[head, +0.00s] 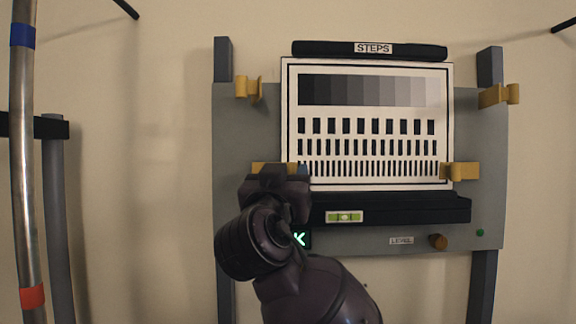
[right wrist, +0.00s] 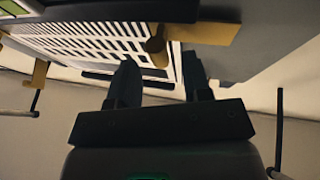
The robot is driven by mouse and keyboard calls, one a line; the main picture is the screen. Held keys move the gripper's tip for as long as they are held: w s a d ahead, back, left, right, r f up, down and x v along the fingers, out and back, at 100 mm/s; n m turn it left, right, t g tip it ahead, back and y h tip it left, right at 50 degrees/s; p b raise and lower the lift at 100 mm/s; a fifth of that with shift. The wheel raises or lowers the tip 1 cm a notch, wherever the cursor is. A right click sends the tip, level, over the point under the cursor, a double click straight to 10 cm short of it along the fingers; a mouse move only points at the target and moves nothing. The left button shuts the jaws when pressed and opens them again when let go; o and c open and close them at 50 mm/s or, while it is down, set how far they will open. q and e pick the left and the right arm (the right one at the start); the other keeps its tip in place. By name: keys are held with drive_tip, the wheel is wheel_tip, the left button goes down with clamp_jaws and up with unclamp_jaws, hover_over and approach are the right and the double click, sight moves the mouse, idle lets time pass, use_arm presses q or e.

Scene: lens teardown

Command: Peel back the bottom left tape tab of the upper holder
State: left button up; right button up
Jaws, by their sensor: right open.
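The upper holder's white test chart (head: 366,182) stands on a grey board. The bottom left tape tab (head: 258,166) is a yellow strip, mostly hidden in the head view by my right gripper (head: 282,172). In the right wrist view this tab (right wrist: 212,33) reaches over the chart's edge, with a raised end (right wrist: 155,46) just beyond my fingers. My right gripper (right wrist: 160,78) is open, its fingers apart with nothing visible between them. Contact with the tab cannot be told. The bottom right tab (head: 463,171) laps the chart's edge. The top left (head: 246,88) and top right (head: 494,97) tabs lie clear of the chart. My left gripper is out of view.
A black ledge (head: 410,211) with a green level (head: 344,216) runs under the chart. A black bar (head: 325,48) labelled STEPS sits above. A knob (head: 438,241) is at lower right. A metal pole (head: 22,170) stands at far left. Wall between pole and board is clear.

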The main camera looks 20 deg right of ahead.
drive_tip(key=shift+x, duration=0.8)
clamp_jaws()
